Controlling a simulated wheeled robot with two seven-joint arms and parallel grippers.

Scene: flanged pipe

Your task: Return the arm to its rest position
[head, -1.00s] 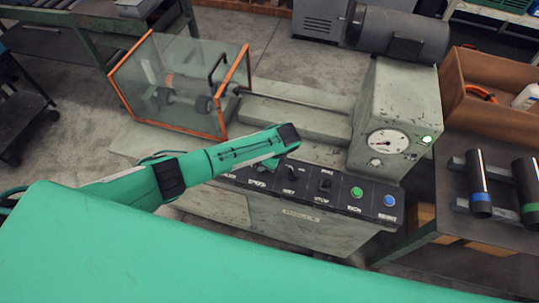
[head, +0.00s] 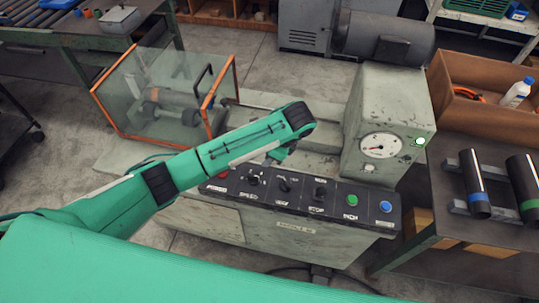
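My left arm comes in from the left and reaches over the machine's control panel (head: 300,203). Its wrist is bent downward, and my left gripper (head: 279,155) shows only as a small green part under the wrist, above the panel's back edge. Its fingertips are too small and too hidden to tell whether they are open or shut. I see nothing held. My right gripper is out of view.
The machine has a clear guard with orange edges (head: 222,95), a gauge (head: 383,146) and a lit green lamp (head: 420,141). At the right, a bench carries dark pipes (head: 474,183) and an orange-brown box (head: 480,122) with a white bottle (head: 515,93).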

